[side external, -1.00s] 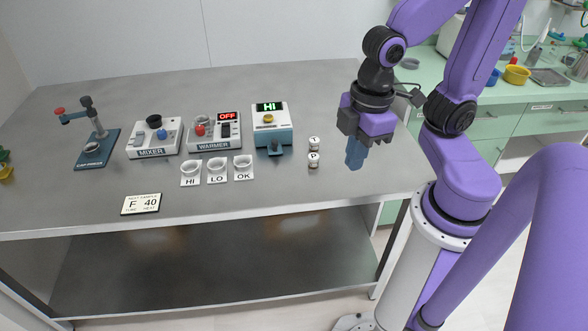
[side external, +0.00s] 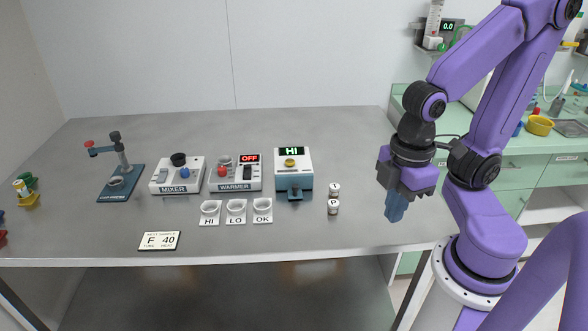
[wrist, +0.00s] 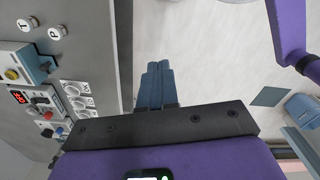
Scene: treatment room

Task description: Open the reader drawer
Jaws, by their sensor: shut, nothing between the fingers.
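The reader (side external: 293,166) is a white box with a blue lower part, a green "HI" display and a yellow button on top. It stands on the table at the right end of the row of devices. Its drawer (side external: 294,192) is at the blue front with a dark blue handle; it looks shut. The reader is at the left edge of the wrist view (wrist: 17,62), with its handle facing my gripper's side. My gripper (side external: 394,208) points down, fingers together and empty, right of the reader and apart from it. Its blue fingers show in the wrist view (wrist: 155,85).
Two small white-capped vials, T (side external: 334,189) and P (side external: 333,207), stand between reader and gripper. Labelled cups HI, LO and OK (side external: 262,208) sit in front of the devices. Warmer (side external: 234,178), mixer (side external: 177,175) and a blue-based stand (side external: 120,183) are left. A sample card (side external: 159,241) lies near the front edge.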

